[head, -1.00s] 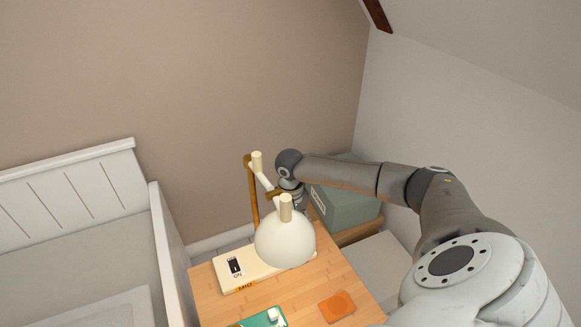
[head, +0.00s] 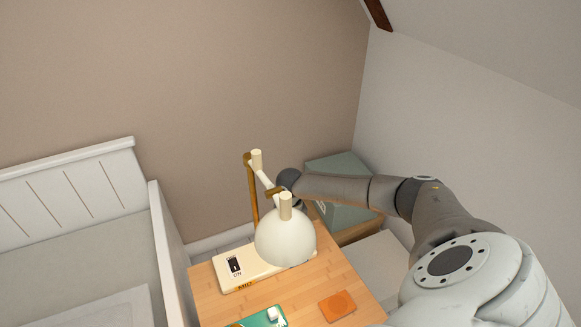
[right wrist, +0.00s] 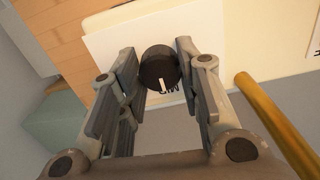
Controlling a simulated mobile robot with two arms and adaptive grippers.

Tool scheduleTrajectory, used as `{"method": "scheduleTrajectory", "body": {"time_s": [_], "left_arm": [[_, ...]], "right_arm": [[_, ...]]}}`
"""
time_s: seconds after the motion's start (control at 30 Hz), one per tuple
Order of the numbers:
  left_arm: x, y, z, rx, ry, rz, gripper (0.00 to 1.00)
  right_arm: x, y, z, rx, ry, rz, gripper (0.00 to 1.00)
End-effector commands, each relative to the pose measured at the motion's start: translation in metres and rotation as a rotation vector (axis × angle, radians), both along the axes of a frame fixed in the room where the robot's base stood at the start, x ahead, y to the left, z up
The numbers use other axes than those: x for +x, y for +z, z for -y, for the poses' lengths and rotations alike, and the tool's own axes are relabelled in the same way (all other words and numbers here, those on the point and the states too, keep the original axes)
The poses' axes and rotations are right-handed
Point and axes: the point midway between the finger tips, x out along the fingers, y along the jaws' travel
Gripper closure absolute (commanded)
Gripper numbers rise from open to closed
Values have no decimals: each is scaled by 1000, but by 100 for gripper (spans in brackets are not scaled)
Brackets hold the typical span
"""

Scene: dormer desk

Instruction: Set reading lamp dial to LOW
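The reading lamp has a cream shade (head: 285,240), a brass post (head: 252,190) and a cream base (head: 228,283) on the wooden desk (head: 305,292). In the right wrist view its black dial (right wrist: 158,68) has a white pointer line aimed down at partly covered lettering that looks like MID. My right gripper (right wrist: 158,62) has one finger on each side of the dial, fingers apart; whether they touch it I cannot tell. In the head view this gripper is hidden behind the lamp, and the dial is not visible. My left gripper is in neither view.
A black ON switch (head: 234,266) sits on the lamp base. An orange coaster (head: 337,306) and a green item (head: 262,318) lie at the desk front. A teal box (head: 345,217) stands behind my right arm. The brass post (right wrist: 275,125) runs close right of the gripper.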

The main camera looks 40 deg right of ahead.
Motion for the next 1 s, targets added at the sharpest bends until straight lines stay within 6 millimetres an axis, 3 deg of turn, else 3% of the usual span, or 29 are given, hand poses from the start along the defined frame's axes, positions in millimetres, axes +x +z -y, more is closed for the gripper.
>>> {"method": "scheduleTrajectory", "body": {"time_s": [0.1, 0.47, 1.0], "left_arm": [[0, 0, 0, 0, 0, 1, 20], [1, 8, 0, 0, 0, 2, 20], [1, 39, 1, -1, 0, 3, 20]], "right_arm": [[0, 0, 0, 0, 0, 0, 92], [0, 2, 0, 0, 62, -1, 92], [0, 3, 0, 2, 506, -1, 92]]}}
